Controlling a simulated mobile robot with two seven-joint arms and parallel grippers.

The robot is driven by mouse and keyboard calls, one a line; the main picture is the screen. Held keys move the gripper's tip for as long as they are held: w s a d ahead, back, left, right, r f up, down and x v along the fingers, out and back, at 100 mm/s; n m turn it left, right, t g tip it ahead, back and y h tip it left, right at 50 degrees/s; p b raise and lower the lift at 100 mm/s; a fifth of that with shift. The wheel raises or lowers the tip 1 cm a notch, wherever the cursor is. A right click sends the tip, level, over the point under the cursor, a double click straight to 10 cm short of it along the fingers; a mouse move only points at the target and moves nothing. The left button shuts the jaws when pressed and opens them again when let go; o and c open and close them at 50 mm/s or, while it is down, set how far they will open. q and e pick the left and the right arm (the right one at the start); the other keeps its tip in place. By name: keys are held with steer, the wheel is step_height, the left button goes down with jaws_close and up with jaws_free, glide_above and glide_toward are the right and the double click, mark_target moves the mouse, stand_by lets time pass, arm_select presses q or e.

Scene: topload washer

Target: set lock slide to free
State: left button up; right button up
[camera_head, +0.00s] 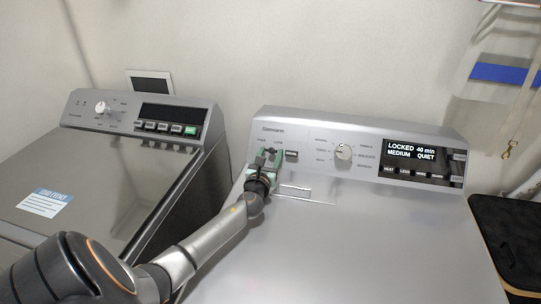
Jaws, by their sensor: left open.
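The topload washer (370,245) is grey, with a raised control panel (310,131) along its back. Its display (415,160) reads "LOCKED 40 min MEDIUM QUIET". My left gripper (268,154) is at the left end of this panel, its open fingers close against the panel face. The gripper covers that part of the panel, so the lock slide cannot be made out, and I cannot tell whether the fingers touch it. A small dark button (291,155) is just right of the gripper, and a round knob (344,152) is further right. My right gripper is not in view.
A second grey machine (110,185) with a knob, dark display and blue-white label stands at left. A black-topped item (510,235) is at the right edge. A cord with a brass clip (507,150) hangs at upper right. The washer lid is clear.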

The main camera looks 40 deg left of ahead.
arm_select(q)
steer(key=shift+w+a, duration=0.1)
steer(key=shift+w, duration=0.05)
jaws_close()
stand_by(0.4)
stand_by(1.0)
